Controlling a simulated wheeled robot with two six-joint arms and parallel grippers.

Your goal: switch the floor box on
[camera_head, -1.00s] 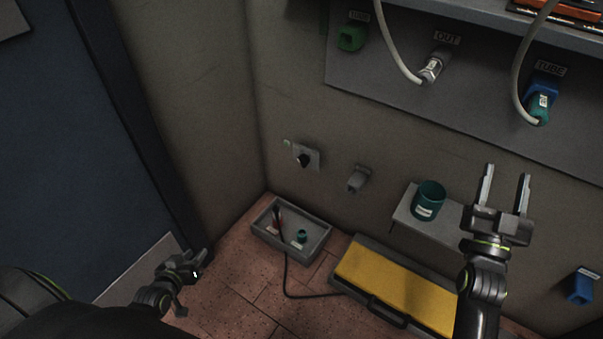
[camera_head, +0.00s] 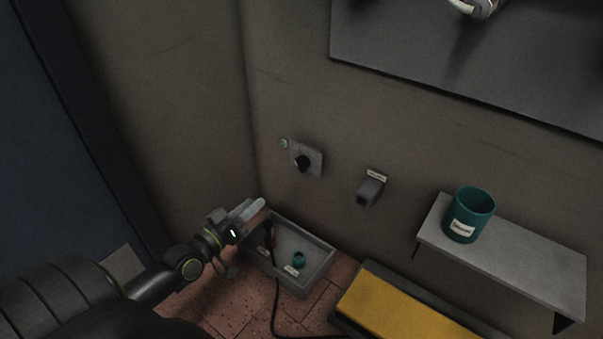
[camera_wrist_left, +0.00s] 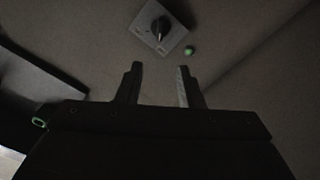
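A dark rotary knob (camera_head: 302,164) sits on a light square plate on the back wall; it also shows in the left wrist view (camera_wrist_left: 160,28), ahead of the fingers. A small green lamp (camera_head: 284,143) is beside the plate and looks green in the left wrist view (camera_wrist_left: 189,50). A low box with a yellow top (camera_head: 398,312) lies on the floor, partly cut off by the bottom edge. My left gripper (camera_head: 252,210) is above the grey tray, below and left of the knob. Its fingers stand apart and empty in the left wrist view (camera_wrist_left: 159,80). My right gripper is out of view.
The grey tray (camera_head: 318,270) in the floor corner holds a small teal piece (camera_head: 299,260) and a dark red-black item. A black cable (camera_head: 274,300) runs over its edge. A grey wall bracket (camera_head: 370,190) and a shelf (camera_head: 520,255) with a teal cup (camera_head: 468,213) are right of the knob.

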